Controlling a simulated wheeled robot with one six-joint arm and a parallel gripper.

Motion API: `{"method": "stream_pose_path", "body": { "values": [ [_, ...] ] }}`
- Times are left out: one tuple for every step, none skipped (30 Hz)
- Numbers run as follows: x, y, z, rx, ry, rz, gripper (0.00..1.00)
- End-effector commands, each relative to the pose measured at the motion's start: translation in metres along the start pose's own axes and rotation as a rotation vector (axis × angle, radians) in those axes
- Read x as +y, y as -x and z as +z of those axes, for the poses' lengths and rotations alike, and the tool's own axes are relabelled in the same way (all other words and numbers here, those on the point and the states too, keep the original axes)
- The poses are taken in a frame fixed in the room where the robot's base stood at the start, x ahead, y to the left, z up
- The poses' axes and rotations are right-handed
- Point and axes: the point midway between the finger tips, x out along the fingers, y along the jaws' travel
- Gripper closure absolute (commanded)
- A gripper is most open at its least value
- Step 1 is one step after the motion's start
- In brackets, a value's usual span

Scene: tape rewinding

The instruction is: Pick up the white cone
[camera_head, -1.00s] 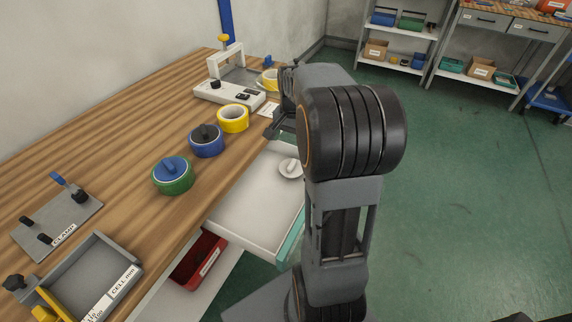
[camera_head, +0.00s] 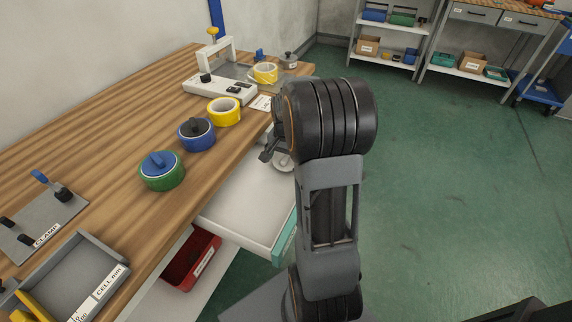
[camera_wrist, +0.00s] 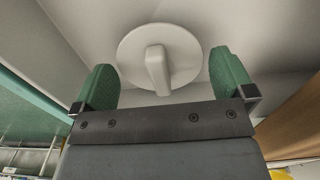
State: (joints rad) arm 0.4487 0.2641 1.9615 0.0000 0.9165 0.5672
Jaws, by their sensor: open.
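The white cone (camera_wrist: 159,55) shows in the wrist view as a round disc with a raised grip on it. It lies in the open white drawer (camera_head: 240,218), partly hidden behind my arm in the head view (camera_head: 283,163). My gripper (camera_wrist: 164,85) is open and empty, with a green finger on each side of the cone's raised part. The fingers appear apart from it. In the head view my gripper (camera_head: 268,152) is partly hidden by my own wrist and hangs over the drawer's far end.
On the wooden bench (camera_head: 110,130) stand a green roll with a blue core (camera_head: 161,171), a blue roll (camera_head: 197,135) and yellow tape (camera_head: 224,111). A white device (camera_head: 220,87) stands at the back. A red bin (camera_head: 192,262) is below. The drawer is otherwise bare.

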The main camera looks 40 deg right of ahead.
Motion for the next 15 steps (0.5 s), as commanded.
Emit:
{"method": "stream_pose_path", "body": {
  "values": [
    [0.0003,-0.0103,0.0004,-0.002,0.000,0.001,0.00],
    [0.0003,-0.0137,0.0005,-0.002,0.000,0.001,0.00],
    [0.0003,-0.0170,0.0005,-0.002,0.000,0.001,0.00],
    [0.0003,-0.0184,0.0004,-0.001,0.000,0.001,0.00],
    [0.0002,-0.0191,0.0003,-0.001,0.000,0.000,0.00],
    [0.0001,-0.0192,0.0002,0.000,0.000,0.000,0.00],
    [0.0001,-0.0189,0.0001,0.001,0.000,0.000,0.00],
    [0.0001,-0.0186,0.0001,0.001,0.000,-0.001,0.00],
    [0.0001,-0.0184,0.0001,0.001,0.000,0.000,0.00],
    [0.0001,-0.0184,0.0001,0.001,0.000,0.000,0.00],
    [0.0001,-0.0184,0.0001,0.001,0.000,0.000,0.00],
    [0.0001,-0.0183,0.0001,0.001,0.000,0.000,0.04],
    [0.0001,-0.0183,0.0001,0.001,0.000,0.000,0.07],
    [0.0001,-0.0183,0.0001,0.001,0.000,0.000,0.10],
    [0.0001,-0.0182,0.0001,0.001,0.000,0.000,0.13]
  ]
}}
